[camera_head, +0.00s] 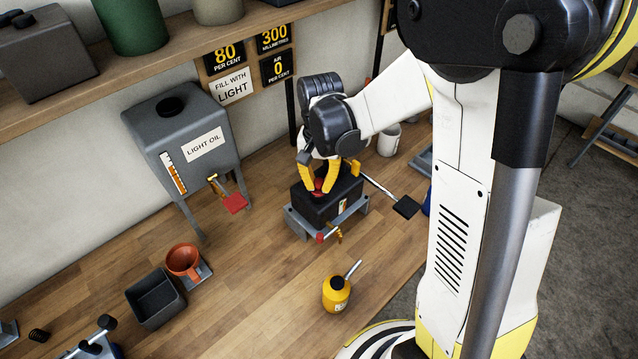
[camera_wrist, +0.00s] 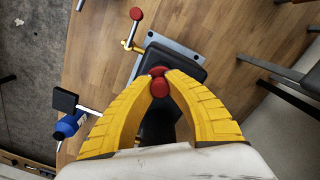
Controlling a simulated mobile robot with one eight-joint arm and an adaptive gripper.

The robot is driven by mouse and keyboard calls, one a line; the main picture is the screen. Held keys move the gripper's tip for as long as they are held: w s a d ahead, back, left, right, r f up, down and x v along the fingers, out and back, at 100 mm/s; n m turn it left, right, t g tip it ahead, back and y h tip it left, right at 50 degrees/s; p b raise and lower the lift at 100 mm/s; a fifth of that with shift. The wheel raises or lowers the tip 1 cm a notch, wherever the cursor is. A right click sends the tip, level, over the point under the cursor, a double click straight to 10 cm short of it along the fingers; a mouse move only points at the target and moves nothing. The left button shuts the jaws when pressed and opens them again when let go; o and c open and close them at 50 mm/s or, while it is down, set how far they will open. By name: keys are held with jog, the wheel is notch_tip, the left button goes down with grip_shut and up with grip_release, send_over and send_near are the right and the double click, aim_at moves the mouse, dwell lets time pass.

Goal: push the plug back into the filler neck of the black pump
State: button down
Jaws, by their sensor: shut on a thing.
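The black pump (camera_head: 345,205) stands on a grey base plate on the wooden bench; it also shows in the wrist view (camera_wrist: 188,68). My gripper (camera_head: 319,190) is over the top of the pump, with its yellow fingers pointing down. In the wrist view my gripper (camera_wrist: 160,82) is shut on the red plug (camera_wrist: 158,88), which sits between the fingertips right at the pump's top. The fingers and plug cover the filler neck, so I cannot tell whether the plug is in it or just above it.
A pedal lever (camera_head: 405,206) sticks out right of the pump, and a red-knobbed valve (camera_head: 321,237) is at its front. The grey light oil tank (camera_head: 185,130) stands left. A yellow oil can (camera_head: 337,293), orange funnel (camera_head: 184,261) and black bin (camera_head: 155,298) stand in front. Bench between is clear.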

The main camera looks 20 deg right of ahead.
dwell(0.3)
jog(key=c, duration=0.9)
grip_release()
jog(key=shift+r, duration=0.1)
jog(key=shift+r+p, duration=2.35)
jog(key=shift+r, duration=1.1)
grip_shut()
